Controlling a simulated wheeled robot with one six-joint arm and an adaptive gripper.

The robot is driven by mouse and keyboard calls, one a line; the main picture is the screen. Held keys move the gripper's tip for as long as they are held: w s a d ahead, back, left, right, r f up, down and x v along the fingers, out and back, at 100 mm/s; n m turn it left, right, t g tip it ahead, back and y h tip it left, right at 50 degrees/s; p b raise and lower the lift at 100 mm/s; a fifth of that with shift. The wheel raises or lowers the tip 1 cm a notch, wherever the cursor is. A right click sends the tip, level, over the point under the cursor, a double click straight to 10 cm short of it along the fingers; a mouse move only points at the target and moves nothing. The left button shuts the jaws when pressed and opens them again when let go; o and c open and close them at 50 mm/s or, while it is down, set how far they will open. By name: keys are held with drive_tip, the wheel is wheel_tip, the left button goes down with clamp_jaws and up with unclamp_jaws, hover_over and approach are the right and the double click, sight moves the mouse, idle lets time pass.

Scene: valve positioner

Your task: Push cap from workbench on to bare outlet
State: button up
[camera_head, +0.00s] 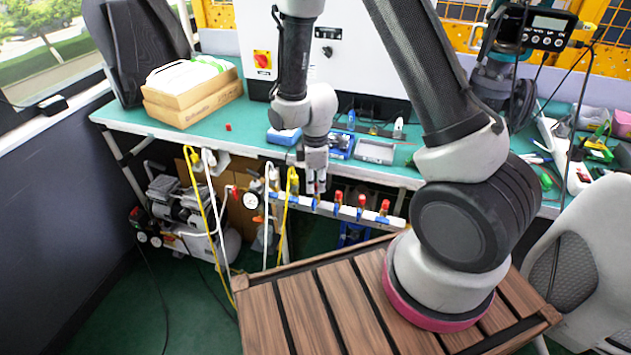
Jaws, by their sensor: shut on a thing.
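My gripper (316,184) points down at the front edge of the workbench (250,150), over the left part of the pale manifold bar (348,211). It is shut on a small red cap, mostly hidden between the fingers. The fingertips are just above a blue valve (314,204) on the bar; the outlet there is hidden, and I cannot tell whether the cap touches it. To the right, several outlets on the bar carry red caps, the nearest being this red cap (338,197). Another small red piece (228,127) stands on the green bench top.
Yellow and white hoses (284,215) hang from the bar's left end, near a gauge (250,200). A compressor (180,205) stands below the bench.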

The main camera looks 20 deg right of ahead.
drive_tip(key=shift+f, duration=0.45)
drive_tip(key=o, duration=0.7)
drive_tip(key=shift+o, duration=0.2)
drive_tip(key=shift+r, duration=0.1)
wheel_tip(320, 180, up, 12)
drive_tip(key=s+d+r+m+t, duration=0.2)
drive_tip(key=s+d+r+m, duration=0.5)
drive_tip(key=s+r, duration=0.2)
drive_tip(key=s+d+r+m+t, duration=0.2)
drive_tip(key=s+d+r+m, duration=0.6)
drive_tip(key=r, duration=0.6)
drive_tip(key=shift+s+r, duration=0.3)
drive_tip(key=shift+s, duration=0.75)
